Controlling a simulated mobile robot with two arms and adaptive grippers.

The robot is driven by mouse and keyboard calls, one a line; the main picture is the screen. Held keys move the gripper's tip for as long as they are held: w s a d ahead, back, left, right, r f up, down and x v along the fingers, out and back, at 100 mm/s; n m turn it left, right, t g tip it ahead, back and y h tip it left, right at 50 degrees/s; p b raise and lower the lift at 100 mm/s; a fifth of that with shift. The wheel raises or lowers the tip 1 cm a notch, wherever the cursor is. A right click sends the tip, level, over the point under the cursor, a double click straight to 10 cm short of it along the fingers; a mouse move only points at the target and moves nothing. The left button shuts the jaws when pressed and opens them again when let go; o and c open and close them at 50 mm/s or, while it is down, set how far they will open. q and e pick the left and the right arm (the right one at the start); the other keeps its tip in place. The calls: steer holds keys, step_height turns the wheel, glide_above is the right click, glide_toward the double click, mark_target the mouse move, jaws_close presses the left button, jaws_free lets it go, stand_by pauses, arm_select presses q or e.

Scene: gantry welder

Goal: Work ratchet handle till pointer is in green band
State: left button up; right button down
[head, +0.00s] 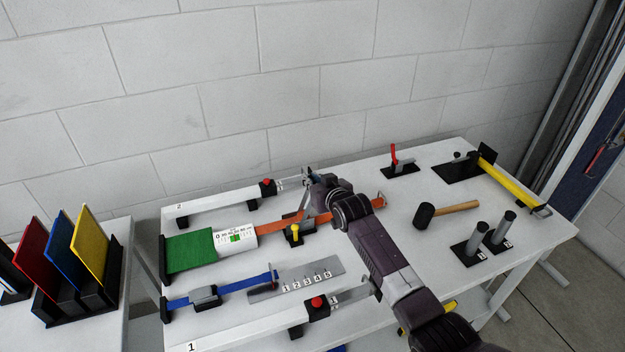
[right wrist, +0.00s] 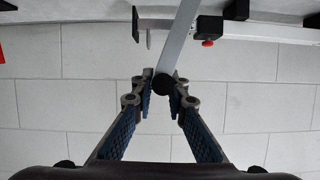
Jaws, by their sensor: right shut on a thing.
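The ratchet with the orange strap (head: 280,224) lies on the white table, and its grey handle (head: 305,206) stands up. My right gripper (head: 312,178) reaches over the table from the lower right. In the right wrist view its fingers (right wrist: 163,84) are closed around the black knob (right wrist: 162,84) at the end of the handle's grey bar (right wrist: 179,40). The white gauge (head: 236,240) sits on the strap beside a green pad and shows a small green band with red next to it. The pointer is too small to read. My left gripper is not in view.
Two long rails with red knobs lie along the table, the rear one (head: 222,206) and the front one (head: 255,332). A blue strap (head: 240,286), a mallet (head: 425,215), two grey posts (head: 472,240) and a yellow strap (head: 512,182) lie around. Coloured panels (head: 90,245) stand at left.

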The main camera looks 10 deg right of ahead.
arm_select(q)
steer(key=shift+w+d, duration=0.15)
arm_select(e)
steer(key=shift+s+a+f, duration=0.1)
steer(key=shift+s+f, duration=0.25)
steer(key=shift+f, duration=0.45)
steer(key=c, duration=1.9)
jaws_free()
steer(key=shift+w+r, duration=0.1)
steer(key=shift+c, duration=0.2)
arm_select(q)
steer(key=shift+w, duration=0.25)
arm_select(e)
steer(key=shift+w+r, duration=0.1)
steer(key=shift+r, duration=0.05)
steer(key=shift+r, duration=0.15)
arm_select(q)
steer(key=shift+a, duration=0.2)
arm_select(e)
steer(key=v, duration=1.2)
